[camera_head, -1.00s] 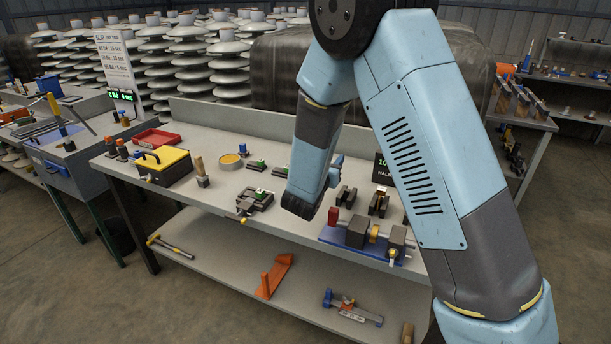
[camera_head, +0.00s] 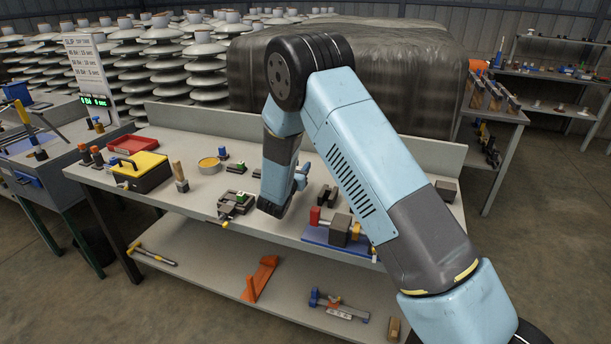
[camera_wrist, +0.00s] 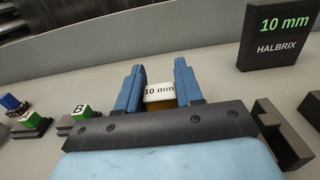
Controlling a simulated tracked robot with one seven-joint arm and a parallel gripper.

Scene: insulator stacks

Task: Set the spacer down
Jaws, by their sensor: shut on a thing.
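The spacer (camera_wrist: 160,92) is a small block with a white top marked "10 mm" and a brownish body, seen in the wrist view. My gripper (camera_wrist: 160,70) is shut on it, with one blue finger on each side. In the head view my gripper (camera_head: 301,178) is over the workbench (camera_head: 205,205), low near its surface; the spacer cannot be made out there. I cannot tell whether the spacer's underside touches the bench. A dark sign (camera_wrist: 284,35) reading "10 mm HALBRIX" stands to the right in the wrist view.
A dark slotted block (camera_wrist: 283,130) is right of my gripper. Green-topped blocks (camera_wrist: 82,113) on dark bases are left. A red-and-grey fixture on a blue plate (camera_head: 340,230) is near the bench's front edge. A yellow-lidded box (camera_head: 140,165) is further left.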

